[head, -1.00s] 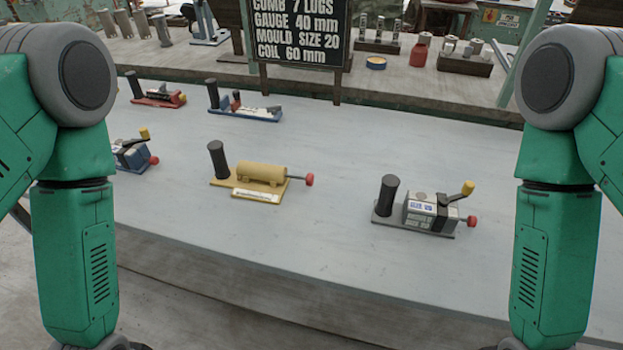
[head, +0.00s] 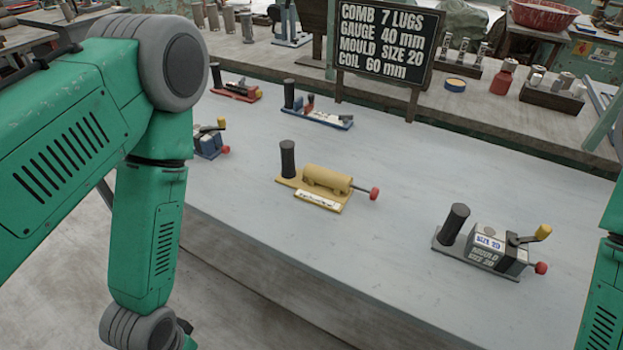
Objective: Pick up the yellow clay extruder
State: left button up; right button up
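The yellow clay extruder (head: 326,181) lies on the grey table near the middle of the head view. It has a yellow base with a white label, a black upright handle at its left end and a red knob on a rod at its right end. Nothing touches it. My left arm comes down at the left, in front of the table, with its gripper mostly hidden or cut off below the wrist. My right arm shows only as a strip at the right edge, and its gripper is out of view.
A grey mould tool (head: 485,245) stands right of the extruder. A small blue tool (head: 208,142), a red tool (head: 237,91) and a long blue tool (head: 318,114) stand left and behind. A black sign (head: 383,43) stands behind. The table around the extruder is clear.

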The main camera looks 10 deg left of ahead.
aim_at(323, 188)
jog(key=i+j+z, duration=0.15)
jog(key=j, duration=0.25)
jog(key=i+j+z, duration=0.15)
jog(key=j, duration=0.3)
jog(key=j+z, duration=0.2)
jog(key=j, duration=0.2)
jog(key=k+j, duration=0.15)
jog(key=k, duration=0.2)
jog(key=i+l, duration=0.1)
jog(key=i, duration=0.3)
